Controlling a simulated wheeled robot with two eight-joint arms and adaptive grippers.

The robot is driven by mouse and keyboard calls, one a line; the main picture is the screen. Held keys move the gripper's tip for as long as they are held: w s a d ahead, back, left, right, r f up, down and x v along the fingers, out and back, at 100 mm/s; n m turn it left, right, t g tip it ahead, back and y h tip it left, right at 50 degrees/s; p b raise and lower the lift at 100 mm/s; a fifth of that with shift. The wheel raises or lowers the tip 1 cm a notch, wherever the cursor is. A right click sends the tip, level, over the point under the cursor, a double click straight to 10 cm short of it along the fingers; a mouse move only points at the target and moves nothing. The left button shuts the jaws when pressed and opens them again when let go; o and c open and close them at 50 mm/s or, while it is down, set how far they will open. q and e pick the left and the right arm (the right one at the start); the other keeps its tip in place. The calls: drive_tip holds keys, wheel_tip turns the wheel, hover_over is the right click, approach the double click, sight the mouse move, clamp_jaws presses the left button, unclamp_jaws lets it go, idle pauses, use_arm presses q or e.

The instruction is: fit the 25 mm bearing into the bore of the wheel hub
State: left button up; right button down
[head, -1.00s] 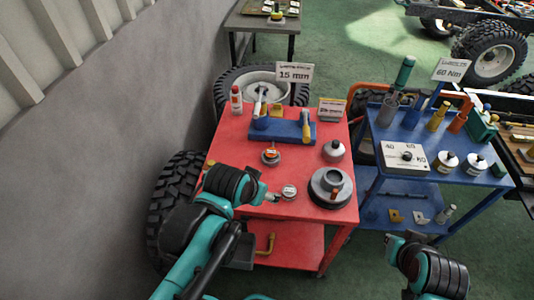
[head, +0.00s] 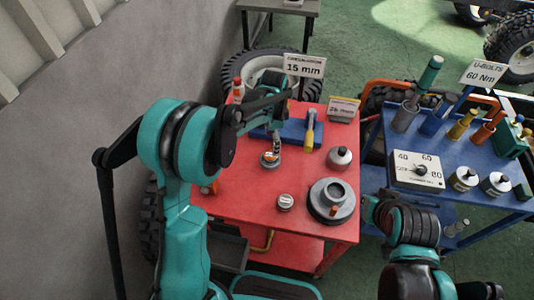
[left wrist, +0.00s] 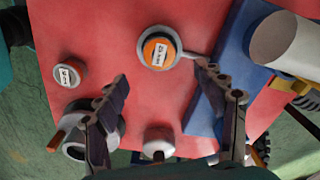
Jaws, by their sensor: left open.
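A ring-shaped bearing with an orange centre and white label (head: 268,160) lies on the red cart top; it also shows in the left wrist view (left wrist: 158,50). A smaller grey bearing with a white label (head: 286,202) lies nearer the front (left wrist: 70,74). The labels are too small to read surely.
A blue tool block (head: 297,130) stands behind the orange-centred bearing, close to my left gripper. A grey knobbed part (head: 339,157) stands to the right. The blue cart (head: 452,145) is farther right. Bare red top (head: 235,190) lies at the front left.

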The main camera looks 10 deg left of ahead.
sight(270, 155)
use_arm(q)
wheel_tip(270, 155, down, 3)
drive_tip(key=shift+s+a+r+b, duration=0.1)
drive_tip(key=shift+b, duration=0.4)
drive_tip(key=f+b, duration=0.1)
drive_tip(key=f, duration=0.1)
drive_tip(key=f+b, duration=0.1)
drive_tip(key=f, duration=0.1)
drive_tip(key=shift+a+f, duration=0.2)
drive_tip(key=shift+f, duration=0.2)
drive_tip(key=shift+r, duration=0.1)
clamp_jaws()
